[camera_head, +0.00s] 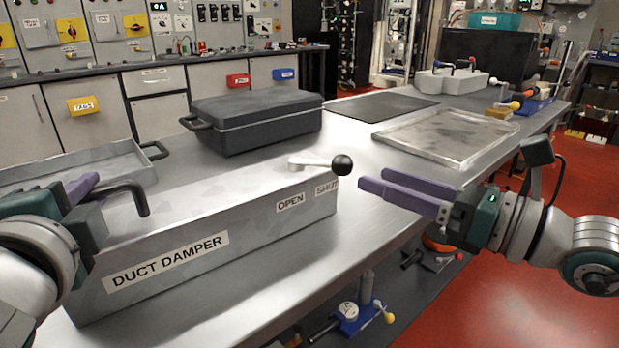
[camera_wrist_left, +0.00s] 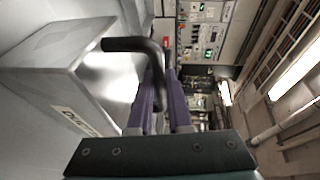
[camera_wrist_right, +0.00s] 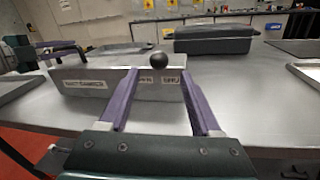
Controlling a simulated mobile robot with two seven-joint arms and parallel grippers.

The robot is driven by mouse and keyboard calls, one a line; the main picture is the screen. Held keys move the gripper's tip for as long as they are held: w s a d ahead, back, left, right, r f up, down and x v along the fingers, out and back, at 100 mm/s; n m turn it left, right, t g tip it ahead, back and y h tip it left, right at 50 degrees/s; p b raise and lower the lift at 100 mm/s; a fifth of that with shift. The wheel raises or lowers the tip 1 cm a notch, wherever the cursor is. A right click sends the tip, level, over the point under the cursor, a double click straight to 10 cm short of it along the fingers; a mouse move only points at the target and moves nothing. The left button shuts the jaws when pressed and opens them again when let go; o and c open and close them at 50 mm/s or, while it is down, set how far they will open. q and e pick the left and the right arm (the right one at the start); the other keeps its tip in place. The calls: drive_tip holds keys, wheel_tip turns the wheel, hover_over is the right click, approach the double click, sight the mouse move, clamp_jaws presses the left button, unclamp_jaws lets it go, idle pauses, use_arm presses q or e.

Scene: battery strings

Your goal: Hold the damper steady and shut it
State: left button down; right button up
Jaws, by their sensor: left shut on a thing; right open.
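The duct damper (camera_head: 210,240) is a long grey metal box on the bench, labelled DUCT DAMPER, OPEN (camera_head: 291,202) and SHUT (camera_head: 326,187). On its top is a pale lever (camera_head: 312,162) with a black ball knob (camera_head: 341,165), jutting toward the box's right end near both labels. My left gripper (camera_head: 88,185) is shut on the black bar handle (camera_head: 132,190) at the box's left end. The handle also shows between the fingers in the left wrist view (camera_wrist_left: 140,44). My right gripper (camera_head: 368,185) is open, just right of the knob and apart from it. The right wrist view frames the knob (camera_wrist_right: 158,61) between its fingers.
A dark lidded case (camera_head: 255,120) stands behind the damper, and a grey tray (camera_head: 90,165) lies behind its left end. A clear flat tray (camera_head: 447,135) and a dark mat (camera_head: 375,107) lie further back. Bare bench top lies around the damper's right end.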

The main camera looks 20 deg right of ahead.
drive_tip(key=shift+v, duration=1.15)
drive_tip(key=shift+c, duration=0.2)
